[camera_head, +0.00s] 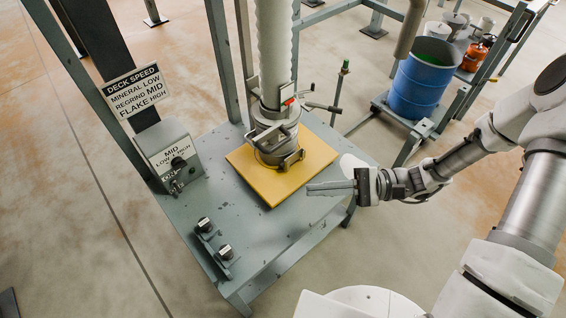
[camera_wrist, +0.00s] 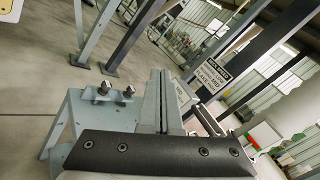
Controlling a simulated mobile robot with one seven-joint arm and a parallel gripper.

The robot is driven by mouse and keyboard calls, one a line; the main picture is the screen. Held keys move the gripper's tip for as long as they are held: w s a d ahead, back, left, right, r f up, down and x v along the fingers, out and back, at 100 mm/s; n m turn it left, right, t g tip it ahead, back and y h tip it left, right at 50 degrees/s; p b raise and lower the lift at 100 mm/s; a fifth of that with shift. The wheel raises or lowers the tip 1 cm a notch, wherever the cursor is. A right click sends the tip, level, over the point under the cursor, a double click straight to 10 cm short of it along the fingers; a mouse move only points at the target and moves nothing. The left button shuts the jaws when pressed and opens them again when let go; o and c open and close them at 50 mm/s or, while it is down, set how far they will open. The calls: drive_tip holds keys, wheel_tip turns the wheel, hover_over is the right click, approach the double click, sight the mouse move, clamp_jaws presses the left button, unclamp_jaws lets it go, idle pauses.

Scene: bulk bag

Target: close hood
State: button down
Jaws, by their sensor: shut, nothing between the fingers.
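A round metal hood or collar (camera_head: 272,140) with clamps and lever handles sits at the foot of a pale ribbed spout (camera_head: 274,50). It stands over a yellow square plate (camera_head: 240,165) on the grey deck table (camera_head: 262,225). Which part is the hood's closing piece, I cannot tell.
A control box (camera_head: 172,158) marked MID stands on the deck's left, below a deck speed sign (camera_head: 138,90). Two small metal rollers (camera_head: 215,240) sit at the front. Frame posts rise at the back. A blue drum (camera_head: 420,80) stands at the back right.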

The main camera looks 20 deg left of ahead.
drive_tip(key=w+a+f+m+t+y+b, duration=0.2)
drive_tip(key=f+m+t+y+b, duration=0.1)
drive_tip(key=f+m+t, duration=0.6)
drive_tip(key=w+a+f+m+t+y+b, duration=0.2)
drive_tip(key=w+f+m+t, duration=0.1)
drive_tip(key=f+m+t, duration=0.55)
drive_tip(key=w+a+r+t+b, duration=0.2)
drive_tip(key=w+a+r, duration=0.1)
drive_tip(key=a+r, duration=0.4)
wheel_tip(320, 180, up, 3)
drive_tip(key=shift+w+a+r+y, duration=0.2)
drive_tip(key=shift+w+a+y, duration=0.1)
drive_tip(key=shift+a, duration=0.1)
drive_tip(key=shift+r, duration=0.1)
wheel_tip(320, 180, up, 28)
drive_tip(key=p, duration=2.7)
drive_tip(key=shift+r, duration=0.2)
